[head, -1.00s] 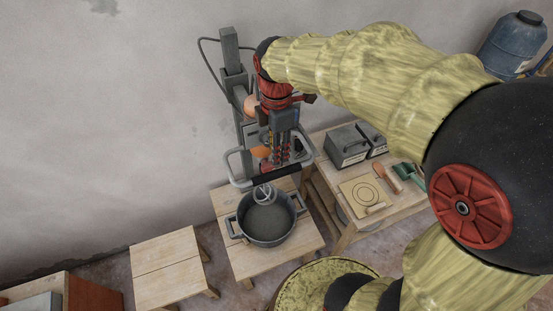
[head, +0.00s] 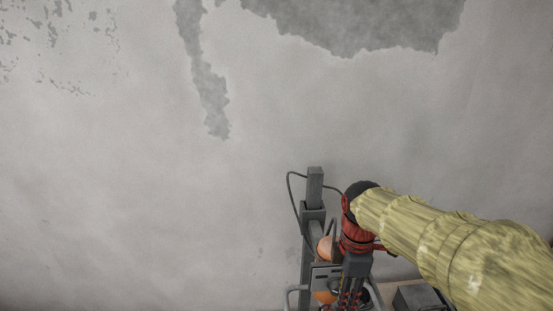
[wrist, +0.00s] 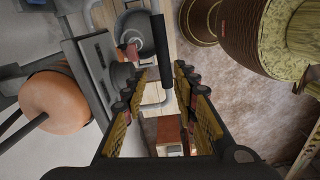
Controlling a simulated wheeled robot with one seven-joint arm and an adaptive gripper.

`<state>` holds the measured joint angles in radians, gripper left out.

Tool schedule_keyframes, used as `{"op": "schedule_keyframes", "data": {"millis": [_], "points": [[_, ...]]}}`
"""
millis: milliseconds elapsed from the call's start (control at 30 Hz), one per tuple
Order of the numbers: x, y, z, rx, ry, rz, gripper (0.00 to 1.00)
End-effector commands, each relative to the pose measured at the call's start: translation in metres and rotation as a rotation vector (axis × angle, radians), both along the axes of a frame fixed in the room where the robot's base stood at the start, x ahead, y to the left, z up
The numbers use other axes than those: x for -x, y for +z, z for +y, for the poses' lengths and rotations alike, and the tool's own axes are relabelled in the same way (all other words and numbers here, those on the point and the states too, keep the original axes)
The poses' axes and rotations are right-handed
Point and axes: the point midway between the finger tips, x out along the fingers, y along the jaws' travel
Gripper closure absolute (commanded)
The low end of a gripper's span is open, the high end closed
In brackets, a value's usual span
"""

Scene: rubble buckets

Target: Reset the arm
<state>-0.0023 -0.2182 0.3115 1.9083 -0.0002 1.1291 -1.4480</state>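My gripper (wrist: 161,75) is in the wrist view with its two dark, yellow-padded fingers apart and nothing held between them. In the head view my gripper (head: 350,299) points down at the bottom edge, its tips cut off. My arm comes in from the right in pale yellow sleeving. The gripper is close beside a grey mixer stand (head: 314,190) with an orange round part (head: 325,249). In the wrist view a dark handle bar (wrist: 160,40) of the stand lies just beyond the fingertips. I cannot tell whether they touch.
A grey box (head: 416,297) shows at the lower right of the head view. A grey pot (wrist: 136,32) and a reddish-brown box (wrist: 169,131) show in the wrist view. A peeling wall (head: 150,180) fills most of the head view.

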Motion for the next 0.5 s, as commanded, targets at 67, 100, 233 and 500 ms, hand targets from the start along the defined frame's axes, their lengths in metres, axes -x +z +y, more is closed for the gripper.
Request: {"op": "schedule_keyframes", "data": {"millis": [67, 100, 233, 500], "points": [[-0.002, -0.002, 0.000, -0.002, -0.119, -0.009, 0.71], [0.000, -0.005, 0.000, -0.003, -0.196, -0.008, 0.71], [0.011, -0.015, 0.000, -0.009, -0.464, -0.016, 0.71], [0.062, -0.058, 0.000, -0.093, -1.085, -0.134, 0.71]]}}
